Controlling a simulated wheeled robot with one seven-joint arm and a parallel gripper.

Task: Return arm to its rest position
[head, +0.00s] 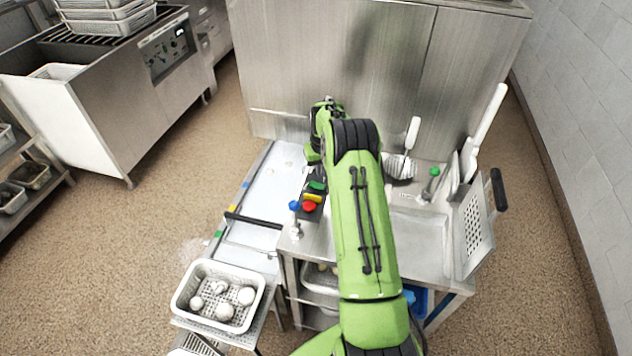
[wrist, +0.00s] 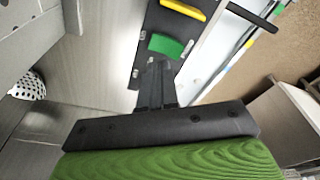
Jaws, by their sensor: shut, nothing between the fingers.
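My green arm reaches forward over the steel worktop (head: 415,229) in the head view. My gripper (wrist: 156,68) shows in the wrist view with its dark fingers together and nothing between them. Its tips overlap the view of the black button panel (wrist: 150,30), close to the green button (wrist: 166,46); I cannot tell whether they touch it. In the head view the green button (head: 317,186), yellow button (head: 313,198) and red button (head: 309,207) sit in a row beside my arm. My gripper is mostly hidden there by the arm.
A white perforated basket (head: 181,306) with several pale round items stands at lower left. A blue-topped post (head: 294,206) and a green-topped post (head: 433,172) flank the arm. White-handled tools and a perforated plate (head: 473,235) stand at right. A steel panel (head: 290,60) rises behind.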

